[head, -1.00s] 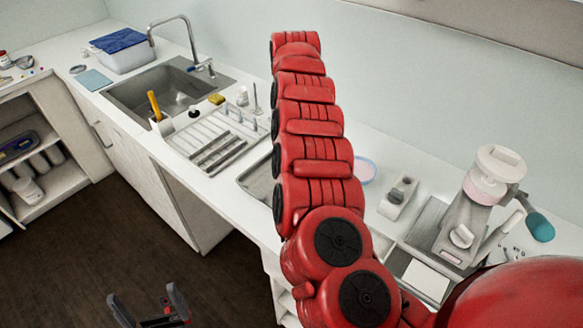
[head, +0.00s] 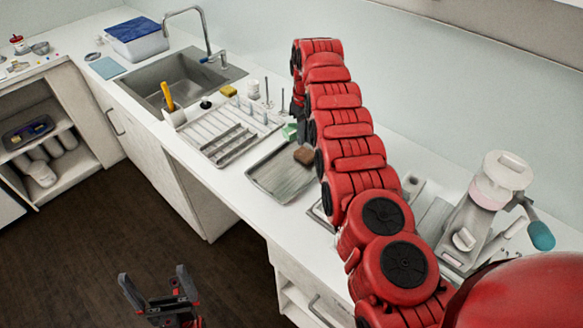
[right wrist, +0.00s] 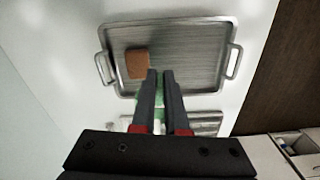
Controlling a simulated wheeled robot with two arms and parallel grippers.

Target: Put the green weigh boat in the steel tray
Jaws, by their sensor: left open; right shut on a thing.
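The steel tray (head: 268,180) lies on the counter, partly covered by my right arm at its right side; it also shows in the right wrist view (right wrist: 195,60). The green weigh boat (head: 289,131) is a small green patch just behind the tray's far end. In the right wrist view its green (right wrist: 147,108) shows beside and behind my right gripper's fingers (right wrist: 160,75), which are shut on it. Most of the boat is hidden by the fingers. My left gripper (head: 153,277) is open and empty, low over the floor, away from the counter.
A brown block (head: 304,155) sits in the tray near one corner. A white drying rack (head: 225,135) stands left of the tray, with the sink (head: 180,85) beyond it. A white and grey machine (head: 490,205) stands at the right. Much of the tray's floor is bare.

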